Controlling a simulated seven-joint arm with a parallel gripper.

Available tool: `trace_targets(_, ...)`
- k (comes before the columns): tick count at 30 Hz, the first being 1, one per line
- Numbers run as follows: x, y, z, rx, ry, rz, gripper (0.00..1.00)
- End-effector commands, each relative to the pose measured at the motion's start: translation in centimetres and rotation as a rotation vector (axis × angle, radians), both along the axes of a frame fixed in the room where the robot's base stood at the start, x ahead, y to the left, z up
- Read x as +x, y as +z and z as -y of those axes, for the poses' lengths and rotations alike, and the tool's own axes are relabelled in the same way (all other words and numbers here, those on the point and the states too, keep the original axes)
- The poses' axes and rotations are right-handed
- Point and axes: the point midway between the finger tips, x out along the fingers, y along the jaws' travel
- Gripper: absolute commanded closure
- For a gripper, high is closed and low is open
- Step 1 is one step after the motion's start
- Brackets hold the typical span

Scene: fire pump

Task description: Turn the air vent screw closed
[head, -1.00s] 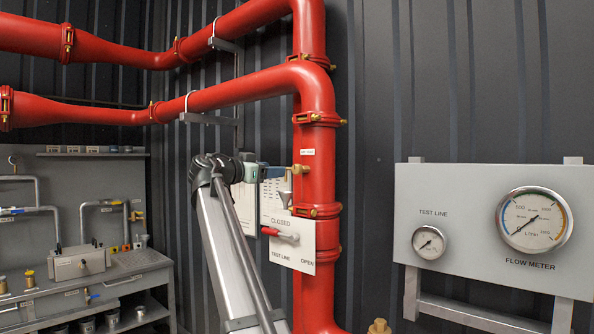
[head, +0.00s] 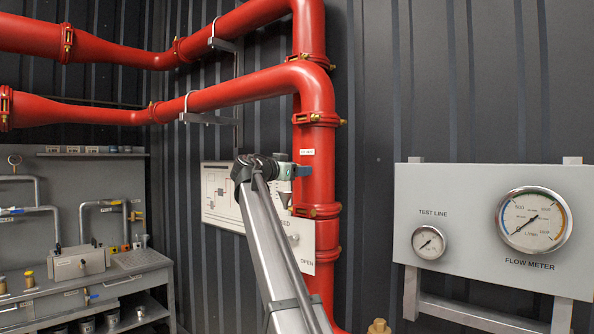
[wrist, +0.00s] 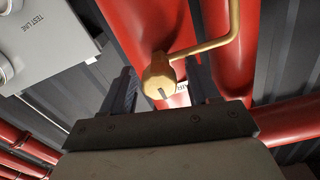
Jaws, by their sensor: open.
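The brass air vent screw (wrist: 160,82), with a dark slot in its round end, sticks out from the red pipe in the wrist view. A bent brass tube (wrist: 225,38) runs from beside it. My gripper (wrist: 160,68) is open, one dark finger on each side of the screw, with a gap on both sides. I cannot tell how deep the screw sits between the fingers. In the head view my gripper (head: 300,171) is at the upright red pipe (head: 322,190), just below a small white label (head: 307,152). It hides the screw there.
A white diagram board (head: 215,195) hangs behind. A gauge panel (head: 480,260) stands at right, and a workbench (head: 130,265) at left.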

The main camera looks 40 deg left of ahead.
Motion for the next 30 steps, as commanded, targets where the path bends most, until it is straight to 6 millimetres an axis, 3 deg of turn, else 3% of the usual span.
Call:
trace_targets(6, 0.01, -0.02, 0.00, 0.000, 0.000, 0.000, 0.42)
trace_targets(23, 0.00, 0.01, 0.00, 0.000, 0.000, 0.000, 0.95)
trace_targets(30, 0.00, 0.06, 0.02, 0.053, 0.000, 0.001, 0.95)
